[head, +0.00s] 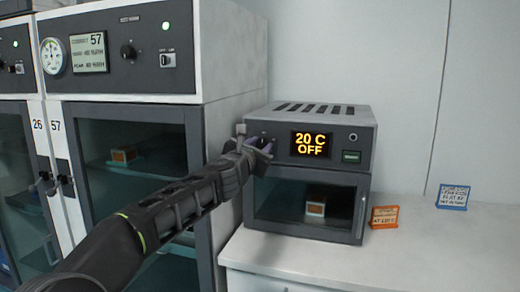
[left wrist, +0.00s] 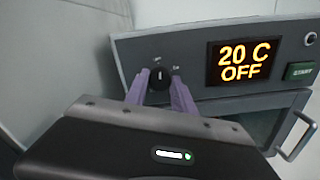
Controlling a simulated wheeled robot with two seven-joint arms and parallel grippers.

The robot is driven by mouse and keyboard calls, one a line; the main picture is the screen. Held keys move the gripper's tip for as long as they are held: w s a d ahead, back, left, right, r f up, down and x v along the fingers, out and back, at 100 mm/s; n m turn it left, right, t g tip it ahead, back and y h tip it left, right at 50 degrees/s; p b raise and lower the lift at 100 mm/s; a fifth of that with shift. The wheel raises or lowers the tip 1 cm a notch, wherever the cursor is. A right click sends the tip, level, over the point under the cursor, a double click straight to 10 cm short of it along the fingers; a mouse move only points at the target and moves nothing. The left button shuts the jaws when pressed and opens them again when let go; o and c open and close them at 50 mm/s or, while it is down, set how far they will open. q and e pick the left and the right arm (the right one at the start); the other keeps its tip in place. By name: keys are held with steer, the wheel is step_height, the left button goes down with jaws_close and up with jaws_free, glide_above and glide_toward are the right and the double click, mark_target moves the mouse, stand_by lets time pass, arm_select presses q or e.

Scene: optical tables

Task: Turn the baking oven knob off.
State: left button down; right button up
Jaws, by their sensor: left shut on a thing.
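The baking oven (head: 311,170) is a grey box on the white counter, with a dark glass door and a display (head: 310,145) reading "20 C OFF". The display also shows in the left wrist view (left wrist: 240,63). Its black knob (left wrist: 159,80) is at the left of the front panel. My left gripper (head: 257,146) is at the knob, and in the left wrist view its purple fingers (left wrist: 160,92) are on either side of the knob, shut on it. In the head view the gripper mostly hides the knob. My right gripper is not in view.
Right of the display is a green start button (head: 351,156). An orange sign (head: 384,216) and a blue sign (head: 453,197) stand on the white counter (head: 420,255). A small box (head: 316,207) is inside the oven. Tall glass-door cabinets (head: 135,160) stand at the left.

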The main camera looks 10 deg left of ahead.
arm_select(q)
steer(key=shift+f+n, duration=0.15)
steer(key=shift+n, duration=0.75)
steer(key=c, duration=1.1)
jaws_free()
steer(key=shift+o, duration=0.2)
steer(key=shift+s, duration=0.15)
steer(key=shift+s+b, duration=0.3)
steer(key=shift+b, duration=0.1)
steer(key=s+b, duration=0.2)
steer(key=s, duration=0.5)
steer(key=shift+a, duration=0.25)
